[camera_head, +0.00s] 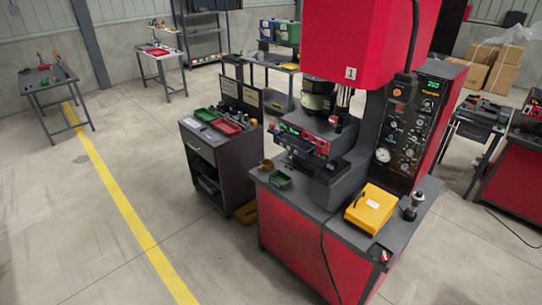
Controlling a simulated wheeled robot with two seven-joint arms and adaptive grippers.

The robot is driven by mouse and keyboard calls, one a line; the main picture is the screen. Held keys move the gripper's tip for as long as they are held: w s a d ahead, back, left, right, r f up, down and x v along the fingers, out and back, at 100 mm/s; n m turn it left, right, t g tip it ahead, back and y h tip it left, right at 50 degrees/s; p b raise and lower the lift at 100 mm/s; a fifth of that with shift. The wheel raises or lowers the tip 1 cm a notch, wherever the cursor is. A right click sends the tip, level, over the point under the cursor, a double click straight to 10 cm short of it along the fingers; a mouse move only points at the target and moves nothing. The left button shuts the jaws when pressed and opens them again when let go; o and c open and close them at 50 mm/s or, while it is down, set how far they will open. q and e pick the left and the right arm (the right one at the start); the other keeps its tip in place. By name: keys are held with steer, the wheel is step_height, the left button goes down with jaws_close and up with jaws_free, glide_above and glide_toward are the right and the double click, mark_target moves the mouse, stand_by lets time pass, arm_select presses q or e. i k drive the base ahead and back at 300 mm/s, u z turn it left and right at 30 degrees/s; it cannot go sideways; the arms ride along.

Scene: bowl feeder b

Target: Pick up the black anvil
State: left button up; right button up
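I cannot single out the black anvil with certainty at this size. The red press machine (345,40) stands right of centre, and its dark tooling (300,143) sits under the head. Small dark items also lie on the grey cabinet (205,150) to the left of the machine. Neither of my grippers is in view.
A red tray (227,127) lies on the cabinet. A metal cylindrical part (413,206) stands at the worktop's right. Side tables (47,84) and a shelf are at the back. Cardboard boxes (505,72) are at the back right. The floor along the yellow line (120,200) is clear.

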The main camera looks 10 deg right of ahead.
mark_target(332, 166)
steer(key=u, duration=0.6)
steer(key=i, duration=1.6)
steer(key=z, duration=0.25)
